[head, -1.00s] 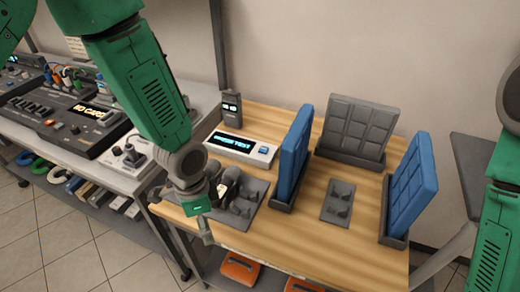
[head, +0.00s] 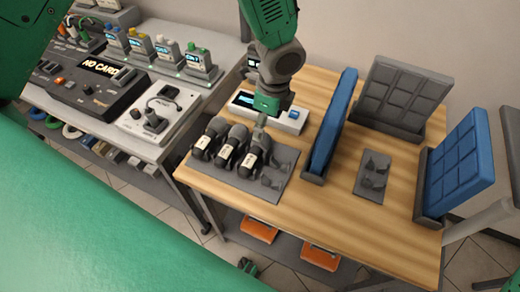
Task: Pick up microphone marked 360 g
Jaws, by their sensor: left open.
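Three dark microphones with white labels lie side by side in cradles on a grey mat (head: 285,160) at the table's left front: a left one (head: 206,142), a middle one (head: 229,150) and a right one (head: 252,160). The label marks are too small to read, so I cannot tell which is the 360 g one. My left gripper (head: 260,130) points down just behind and above the right microphone's upper end. It is open and holds nothing; whether it touches the microphone is unclear.
A white display unit (head: 290,121) stands behind the mat. An upright blue panel (head: 335,120) stands to its right. A grey panel (head: 403,95), another blue panel (head: 458,165) and a small grey cradle plate (head: 373,175) are farther right. The wooden table's front (head: 330,215) is bare.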

